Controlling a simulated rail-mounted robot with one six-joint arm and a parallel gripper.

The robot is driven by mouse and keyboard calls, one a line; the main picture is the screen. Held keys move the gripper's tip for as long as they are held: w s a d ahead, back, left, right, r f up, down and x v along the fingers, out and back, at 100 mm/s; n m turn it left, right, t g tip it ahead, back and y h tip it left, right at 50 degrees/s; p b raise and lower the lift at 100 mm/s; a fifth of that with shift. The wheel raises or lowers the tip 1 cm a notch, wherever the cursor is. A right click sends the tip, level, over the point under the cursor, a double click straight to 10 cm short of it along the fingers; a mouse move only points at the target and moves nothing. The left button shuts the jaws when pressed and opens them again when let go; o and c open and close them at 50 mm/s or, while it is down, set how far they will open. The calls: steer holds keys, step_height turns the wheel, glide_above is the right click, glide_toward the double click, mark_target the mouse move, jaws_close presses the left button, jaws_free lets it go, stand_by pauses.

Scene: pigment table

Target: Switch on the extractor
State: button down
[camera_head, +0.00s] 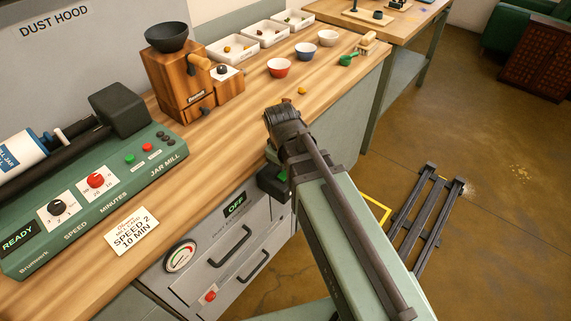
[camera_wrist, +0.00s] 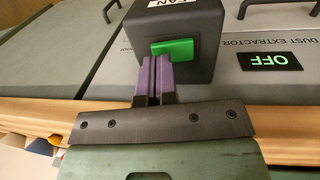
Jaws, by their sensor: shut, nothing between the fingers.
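The dust extractor is the grey cabinet front (camera_head: 222,254) under the worktop. Its display (camera_head: 235,206) reads OFF, and the same display (camera_wrist: 270,61) reads OFF in the wrist view. A dark switch box (camera_wrist: 190,20) labelled FAN carries a green rocker (camera_wrist: 178,46), which looks tilted. In the head view the box (camera_head: 271,183) is partly behind my arm. My gripper (camera_wrist: 158,58) has its purple fingers shut together and empty, with the tips at the rocker's lower left edge. I cannot tell whether they touch it.
The cabinet also has a gauge (camera_head: 181,256), a red button (camera_head: 210,296) and black handles. A jar mill (camera_head: 110,180), a wooden grinder (camera_head: 180,85) and small bowls stand on the worktop (camera_head: 230,122). The floor (camera_head: 480,150) at right is mostly open.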

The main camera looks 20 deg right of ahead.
steer(key=shift+d+f, duration=0.1)
steer(key=shift+f, duration=0.5)
steer(key=shift+w+d+f+b, duration=0.1)
steer(key=shift+w+f+b, duration=0.05)
steer(key=shift+f+b, duration=0.2)
steer(key=shift+r, duration=0.2)
steer(key=shift+s+a, duration=0.2)
steer(key=shift+s, duration=0.05)
steer(key=shift+s+a+r+p, duration=0.15)
steer(key=shift+s+a+p, duration=0.15)
steer(key=shift+a, duration=0.15)
